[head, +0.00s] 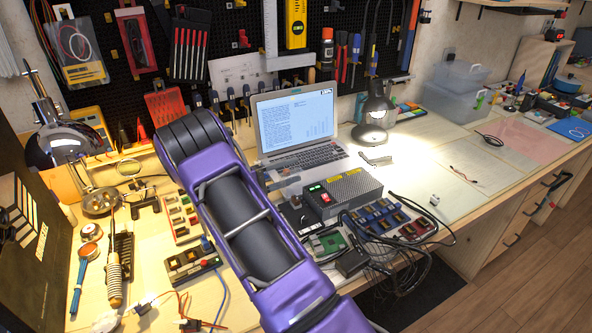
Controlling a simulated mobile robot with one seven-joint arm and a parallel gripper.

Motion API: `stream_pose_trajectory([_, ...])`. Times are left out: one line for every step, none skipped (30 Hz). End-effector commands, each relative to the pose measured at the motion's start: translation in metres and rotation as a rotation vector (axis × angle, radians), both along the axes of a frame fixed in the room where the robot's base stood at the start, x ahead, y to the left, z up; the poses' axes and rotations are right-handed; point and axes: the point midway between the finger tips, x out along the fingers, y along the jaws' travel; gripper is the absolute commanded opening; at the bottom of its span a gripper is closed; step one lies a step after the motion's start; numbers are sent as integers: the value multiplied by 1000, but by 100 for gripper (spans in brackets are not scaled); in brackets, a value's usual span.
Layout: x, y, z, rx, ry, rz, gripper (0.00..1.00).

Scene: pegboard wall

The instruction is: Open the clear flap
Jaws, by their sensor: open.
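My purple and black arm (245,225) reaches from the bottom centre up over the workbench. It ends in view at a dark, ribbed rounded joint (190,138). My gripper does not show; it is hidden or out of frame. I cannot make out a clear flap for certain. A grey power supply box (350,193) with red and green lit parts stands right of my arm. A black box with coloured parts (192,265) lies left of my arm, and a light panel with coloured parts (182,218) lies behind it.
A laptop (297,115) stands open behind my arm, with a lit lamp (375,112) to its right. Black cables (410,260) tangle at the front edge. Soldering tools (115,275) lie at left. The pegboard (230,25) rises behind. The bench at right is fairly clear.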

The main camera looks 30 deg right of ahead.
Motion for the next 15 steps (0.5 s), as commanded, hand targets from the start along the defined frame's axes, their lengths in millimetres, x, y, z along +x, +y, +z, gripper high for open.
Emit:
stream_pose_trajectory([0, -7, 0, -1, 0, -2, 56])
stream_pose_trajectory([0, -10, 0, 0, 0, -1, 56])
stream_pose_trajectory([0, -13, 0, -1, 0, -2, 56])
stream_pose_trajectory([0, -15, 0, -1, -1, -2, 56])
stream_pose_trajectory([0, -17, 0, -1, -1, -2, 56])
stream_pose_trajectory([0, -19, 0, 0, -1, -1, 56])
stream_pose_trajectory([0, -19, 0, 0, -1, -1, 56])
stream_pose_trajectory([0, -20, 0, 0, -1, 0, 56])
stream_pose_trajectory([0, -20, 0, 0, -1, 0, 56])
stream_pose_trajectory([0, -20, 0, 0, -1, 0, 56])
stream_pose_trajectory([0, -20, 0, -1, -1, 0, 56])
stream_pose_trajectory([0, -20, 0, 0, -1, 0, 56])
stream_pose_trajectory([0, -20, 0, -1, -1, 0, 56])
stream_pose_trajectory([0, -20, 0, 0, -1, 0, 56])
stream_pose_trajectory([0, -20, 0, 0, -1, 0, 56])
